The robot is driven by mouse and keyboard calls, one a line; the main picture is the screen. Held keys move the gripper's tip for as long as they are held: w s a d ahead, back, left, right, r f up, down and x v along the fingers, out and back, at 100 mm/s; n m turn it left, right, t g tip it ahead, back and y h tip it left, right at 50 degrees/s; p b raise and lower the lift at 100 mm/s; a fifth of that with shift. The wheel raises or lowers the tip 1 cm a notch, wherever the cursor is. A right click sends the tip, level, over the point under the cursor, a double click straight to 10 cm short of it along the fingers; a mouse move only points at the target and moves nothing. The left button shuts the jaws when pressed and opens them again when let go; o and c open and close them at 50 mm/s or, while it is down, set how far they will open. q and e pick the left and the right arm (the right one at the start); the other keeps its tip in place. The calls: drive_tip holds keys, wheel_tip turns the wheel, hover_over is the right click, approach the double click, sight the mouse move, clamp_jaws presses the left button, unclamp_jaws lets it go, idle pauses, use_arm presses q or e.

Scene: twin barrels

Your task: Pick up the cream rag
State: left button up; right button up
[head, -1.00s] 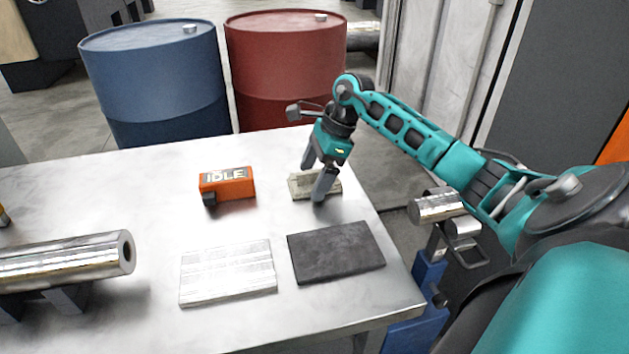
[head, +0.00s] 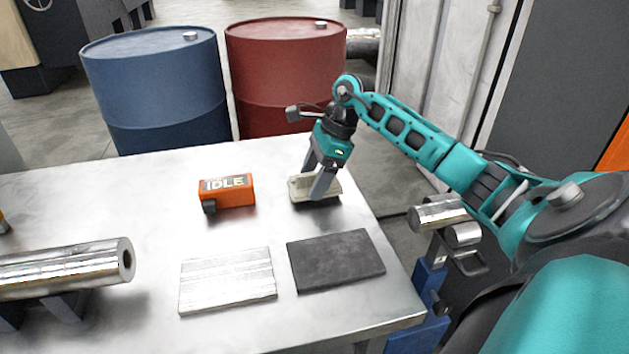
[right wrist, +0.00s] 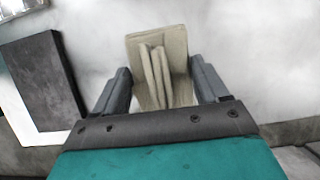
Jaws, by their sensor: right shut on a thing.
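The cream rag (head: 298,188) is a small folded cloth near the right side of the metal table in the head view. It also shows between the fingers in the right wrist view (right wrist: 158,60), with upright folds in its middle. My right gripper (head: 315,185) reaches down from above and is shut on the rag, hiding part of it. A dark shadow lies under the rag in the head view; whether it is clear of the table is hard to tell. My left gripper is not in view.
An orange box marked IDLE (head: 228,191) stands left of the rag. A dark slab (head: 336,259) and a silvery plate (head: 228,280) lie nearer the front. A metal tube (head: 65,268) rests at left. A blue barrel (head: 155,85) and a red barrel (head: 285,75) stand behind the table (head: 130,195).

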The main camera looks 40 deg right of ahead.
sight(314, 172)
wheel_tip(314, 172, up, 19)
drive_tip(key=p, duration=0.2)
drive_tip(key=shift+f, duration=0.15)
drive_tip(key=o, duration=0.6)
drive_tip(key=shift+c, duration=0.2)
drive_tip(key=c, duration=0.4)
drive_tip(key=shift+c, duration=0.2)
